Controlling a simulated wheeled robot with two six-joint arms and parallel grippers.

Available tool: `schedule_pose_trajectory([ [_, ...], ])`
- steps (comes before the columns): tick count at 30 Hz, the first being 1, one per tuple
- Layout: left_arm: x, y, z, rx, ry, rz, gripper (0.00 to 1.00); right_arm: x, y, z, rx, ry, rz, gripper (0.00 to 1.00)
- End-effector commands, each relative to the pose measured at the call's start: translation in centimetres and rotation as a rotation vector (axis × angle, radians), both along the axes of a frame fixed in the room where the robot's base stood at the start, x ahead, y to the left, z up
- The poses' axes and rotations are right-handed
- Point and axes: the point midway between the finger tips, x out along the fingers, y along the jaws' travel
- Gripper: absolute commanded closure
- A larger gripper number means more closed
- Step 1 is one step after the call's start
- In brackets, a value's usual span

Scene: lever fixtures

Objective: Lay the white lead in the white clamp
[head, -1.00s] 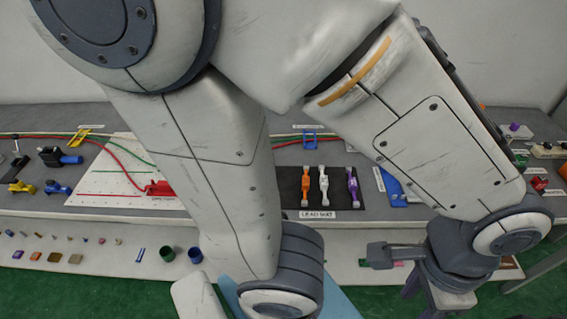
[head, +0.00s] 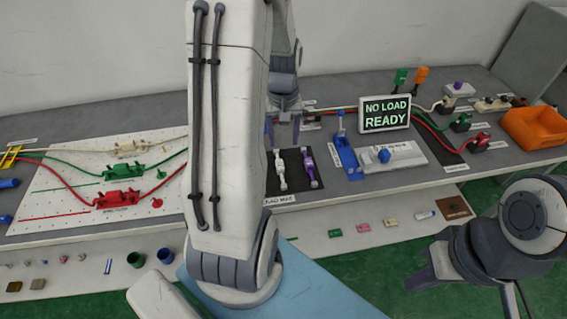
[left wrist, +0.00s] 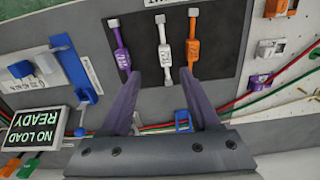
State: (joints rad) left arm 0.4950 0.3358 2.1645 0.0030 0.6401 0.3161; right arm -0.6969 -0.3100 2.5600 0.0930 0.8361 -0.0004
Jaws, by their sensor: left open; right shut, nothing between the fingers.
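The white lead (head: 281,170) lies on the black lead mat (head: 277,194). My left gripper (head: 283,138) is open and empty behind it. In the left wrist view the white lead (left wrist: 164,48) lies ahead between the spread fingers (left wrist: 165,110), not held. A purple lead (left wrist: 121,55) and an orange lead (left wrist: 193,45) flank it. The white clamp (left wrist: 267,48) stands to the right of the mat there, between an orange and a purple clamp; my arm hides it in the head view. My right gripper (head: 470,285) is low at the right, shut, its fingertips unclear.
A pegboard (head: 60,205) with red, green and cream wired fixtures is left of my arm. A blue lever fixture (head: 345,155) and a lit sign (head: 385,113) stand right of the mat. An orange bin (head: 535,128) is at the far right. A lower shelf holds small blocks.

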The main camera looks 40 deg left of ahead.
Motion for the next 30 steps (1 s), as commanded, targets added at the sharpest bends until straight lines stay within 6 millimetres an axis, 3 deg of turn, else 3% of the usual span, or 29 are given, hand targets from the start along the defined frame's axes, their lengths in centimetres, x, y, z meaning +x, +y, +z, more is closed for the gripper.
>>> schedule_pose_trajectory([
  [1, -0.2, 0.9, -0.4, 0.000, 0.003, 0.033, 0.38, 0.0, 0.0, 0.0, 0.000, 0.000, 0.000, 1.00],
  [5, -0.4, 1.7, -1.9, -0.001, 0.006, 0.060, 0.38, 0.0, 0.0, 0.0, 0.000, 0.000, 0.000, 1.00],
  [24, 0.1, 1.3, -9.8, -0.001, 0.006, 0.056, 0.38, 0.0, 0.0, 0.6, 0.000, 0.000, 0.000, 1.00],
  [30, 0.1, 1.3, -11.0, 0.001, 0.002, 0.056, 0.38, 0.0, 0.0, 0.6, 0.000, 0.000, 0.000, 1.00],
])
